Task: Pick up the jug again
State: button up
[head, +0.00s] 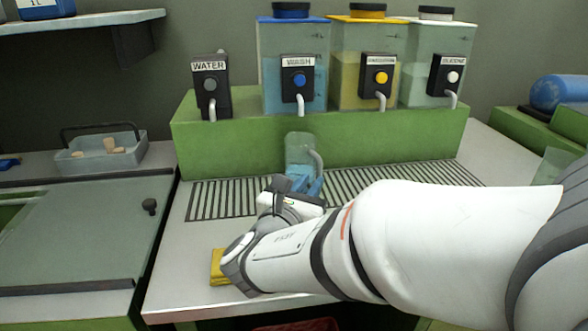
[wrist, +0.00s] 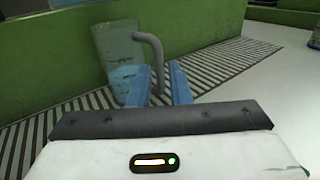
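The jug (head: 299,148) is clear, with blue liquid in its lower part and a grey handle on its right side. It stands upright on the slatted drain grille below the dispensers. It also shows in the wrist view (wrist: 118,58), left of centre. My gripper (wrist: 160,68) has two blue fingers with a gap between them. They point at the jug's handle, whose lower end shows at or just beyond the gap. I cannot tell whether they touch it. In the head view my gripper (head: 307,184) is in front of the jug and hides its lower part.
Behind the jug is a green ledge (head: 400,143) with a water tap (head: 210,85) and the wash (head: 298,75), yellow (head: 372,72) and silicone (head: 440,72) dispensers. A yellow sponge (head: 217,268) lies by my wrist. A tub of corks (head: 100,150) stands left. The grille's right side is clear.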

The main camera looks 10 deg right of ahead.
aim_at(319, 171)
jog(key=b+x, duration=0.1)
jog(key=x, duration=0.5)
jog(key=shift+w+f, duration=0.1)
jog(key=shift+w, duration=0.2)
grip_shut()
